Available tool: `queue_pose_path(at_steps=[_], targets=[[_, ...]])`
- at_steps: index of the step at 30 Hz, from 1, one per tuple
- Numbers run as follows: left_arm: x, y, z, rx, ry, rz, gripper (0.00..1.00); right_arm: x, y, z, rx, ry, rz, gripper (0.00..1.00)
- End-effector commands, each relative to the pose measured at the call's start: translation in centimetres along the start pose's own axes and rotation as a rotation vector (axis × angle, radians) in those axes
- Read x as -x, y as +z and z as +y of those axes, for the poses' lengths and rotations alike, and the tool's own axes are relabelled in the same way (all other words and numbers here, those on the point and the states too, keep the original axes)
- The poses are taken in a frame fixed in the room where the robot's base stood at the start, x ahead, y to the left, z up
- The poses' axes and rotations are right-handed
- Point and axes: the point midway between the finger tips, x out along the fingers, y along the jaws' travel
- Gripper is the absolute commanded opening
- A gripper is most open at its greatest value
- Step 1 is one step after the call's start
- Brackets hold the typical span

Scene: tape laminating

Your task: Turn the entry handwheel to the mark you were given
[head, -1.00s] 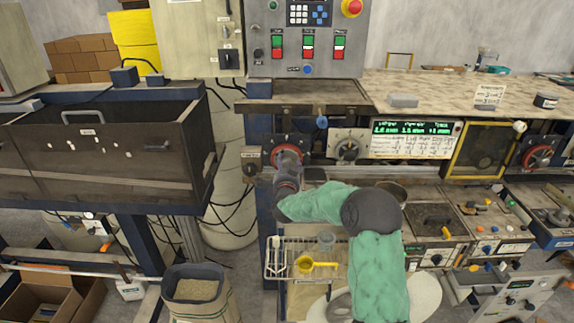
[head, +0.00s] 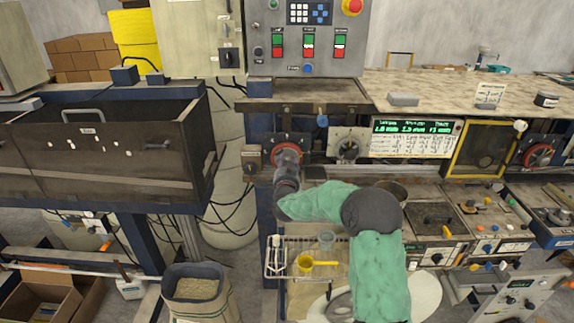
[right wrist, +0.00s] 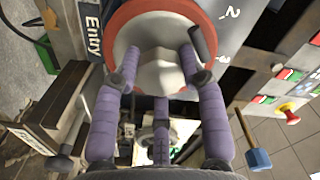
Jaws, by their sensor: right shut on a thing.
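The entry handwheel (right wrist: 124,28) has a red rim, a pale hub and a dark crank knob; the label "Entry" (right wrist: 93,24) is beside it in the right wrist view. In the head view the handwheel (head: 278,139) is largely hidden behind my right gripper (head: 288,158). My right gripper also shows in the right wrist view (right wrist: 160,65), its purple fingers closed on the handwheel around the hub. My left gripper is not in view.
Another red handwheel (head: 538,155) is at the far right.

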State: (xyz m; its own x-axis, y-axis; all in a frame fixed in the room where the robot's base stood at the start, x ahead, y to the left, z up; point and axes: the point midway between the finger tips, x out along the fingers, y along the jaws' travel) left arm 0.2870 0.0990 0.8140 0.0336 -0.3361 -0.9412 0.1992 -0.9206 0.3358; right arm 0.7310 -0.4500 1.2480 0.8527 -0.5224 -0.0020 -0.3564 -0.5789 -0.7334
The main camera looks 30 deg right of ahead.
Motion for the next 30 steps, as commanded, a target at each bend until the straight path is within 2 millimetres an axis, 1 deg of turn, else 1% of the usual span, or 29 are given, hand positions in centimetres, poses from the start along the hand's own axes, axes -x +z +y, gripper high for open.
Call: queue_pose_path(at_steps=[7, 14, 30], targets=[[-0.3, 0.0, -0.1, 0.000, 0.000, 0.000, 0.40, -0.1, -0.3, -0.2, 0.195, -0.003, 0.006, 0.09], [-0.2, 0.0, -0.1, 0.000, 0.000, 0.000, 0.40, -0.1, -0.3, -0.4, 0.415, -0.002, 0.006, 0.09], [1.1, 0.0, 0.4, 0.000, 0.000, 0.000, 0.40, -0.1, -0.3, -0.6, 0.923, -0.002, 0.009, 0.09]])
